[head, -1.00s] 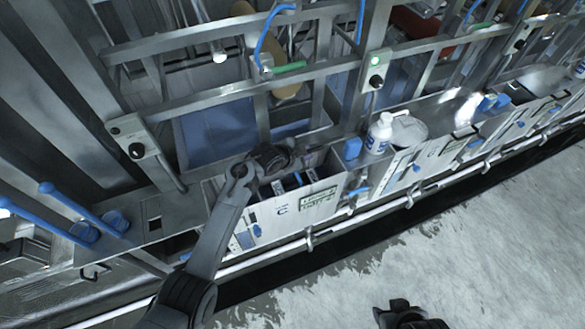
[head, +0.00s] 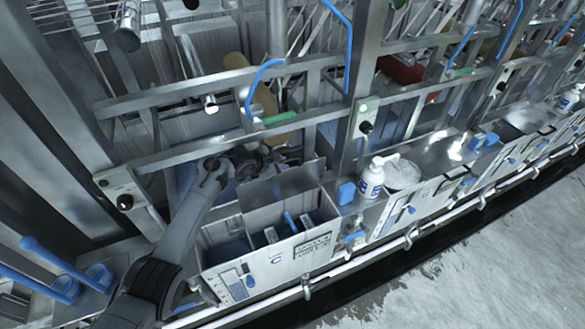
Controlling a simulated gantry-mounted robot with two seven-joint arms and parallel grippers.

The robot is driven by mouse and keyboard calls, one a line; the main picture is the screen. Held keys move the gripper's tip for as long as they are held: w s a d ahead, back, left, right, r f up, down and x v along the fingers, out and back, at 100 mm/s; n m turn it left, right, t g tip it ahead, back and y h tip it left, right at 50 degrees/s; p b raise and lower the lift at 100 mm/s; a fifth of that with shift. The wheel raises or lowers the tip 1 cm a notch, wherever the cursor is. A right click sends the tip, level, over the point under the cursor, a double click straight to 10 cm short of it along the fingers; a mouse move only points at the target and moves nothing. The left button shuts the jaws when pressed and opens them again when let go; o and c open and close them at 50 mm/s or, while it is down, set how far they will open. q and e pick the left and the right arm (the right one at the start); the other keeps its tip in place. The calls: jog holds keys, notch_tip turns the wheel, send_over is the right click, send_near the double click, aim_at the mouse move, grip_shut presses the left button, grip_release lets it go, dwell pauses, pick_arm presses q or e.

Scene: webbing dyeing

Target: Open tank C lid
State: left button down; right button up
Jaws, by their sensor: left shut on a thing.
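Tank C (head: 285,257) is a white-fronted box marked "C" at the lower middle of the head view. Its grey lid (head: 283,184) stands raised and tilted at the tank's back edge. The opening shows dark compartments and a blue-handled part (head: 290,222). My left gripper (head: 277,160) is at the lid's upper edge and is shut on the lid. Its fingertips are small and partly hidden there, so the exact hold is hard to see. My right gripper is not in view.
A white bottle with a blue label (head: 371,180) and a clear bag-like item (head: 403,174) stand right of tank C. A blue block (head: 345,192) sits beside its right edge. Metal frame rails (head: 240,143) cross behind and above the lid. Blue-handled tools (head: 65,278) lie at left.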

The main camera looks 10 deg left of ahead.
pick_arm(q)
jog(key=shift+w, duration=0.15)
jog(key=c, duration=1.1)
grip_release()
jog(key=shift+c, duration=0.2)
jog(key=shift+a+r, duration=0.1)
jog(key=v, duration=1)
jog(key=shift+s+r, duration=0.2)
jog(key=shift+s, duration=0.1)
jog(key=shift+a+f, duration=0.1)
jog(key=shift+f, duration=0.05)
